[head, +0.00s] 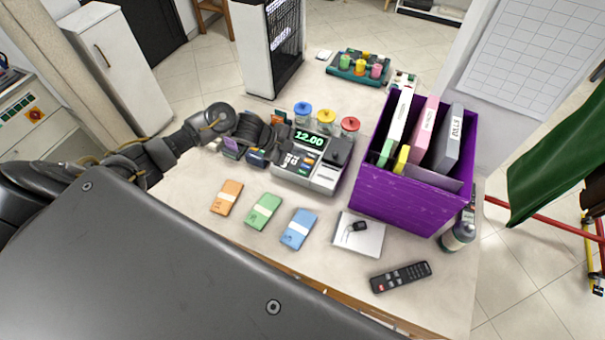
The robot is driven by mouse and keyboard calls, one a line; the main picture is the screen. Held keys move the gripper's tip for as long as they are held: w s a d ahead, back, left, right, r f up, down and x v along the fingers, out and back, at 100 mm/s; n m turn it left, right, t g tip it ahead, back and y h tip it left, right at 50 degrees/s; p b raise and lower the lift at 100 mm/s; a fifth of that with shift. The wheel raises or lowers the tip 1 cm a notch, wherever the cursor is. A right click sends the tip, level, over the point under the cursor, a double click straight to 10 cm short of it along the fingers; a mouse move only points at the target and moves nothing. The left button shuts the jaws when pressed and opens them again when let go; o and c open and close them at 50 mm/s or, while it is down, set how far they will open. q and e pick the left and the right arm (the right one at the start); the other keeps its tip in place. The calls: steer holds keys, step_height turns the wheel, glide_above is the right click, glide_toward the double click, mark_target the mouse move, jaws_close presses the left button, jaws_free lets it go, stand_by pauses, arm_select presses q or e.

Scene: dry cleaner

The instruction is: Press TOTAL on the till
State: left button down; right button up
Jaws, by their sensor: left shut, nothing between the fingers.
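The till (318,174) stands on the counter left of the purple box, a grey machine with a lit green display (309,139) reading 12.00. Its keypad (296,162) has dark keys and a few coloured ones; the key labels are too small to read. My left gripper (275,146) reaches in from the left and is shut and empty, at the till's left side, close to the keypad. I cannot tell whether its tips touch the till, and they partly hide that side. My right gripper is not in view.
A purple box (408,205) with folders stands right of the till. Jars with blue, yellow and red lids (326,116) stand behind it. Orange, green and blue packets (263,211) lie in front. A remote (401,277) and a bottle (458,232) are at the right.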

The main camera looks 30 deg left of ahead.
arm_select(q)
steer(key=b, duration=0.4)
glide_above(299, 172)
step_height(299, 172, down, 5)
steer(key=shift+f, duration=0.15)
steer(key=shift+f+b, duration=0.5)
steer(key=shift+f, duration=0.25)
steer(key=shift+f, duration=0.1)
stand_by(1.0)
steer(key=shift+f, duration=0.25)
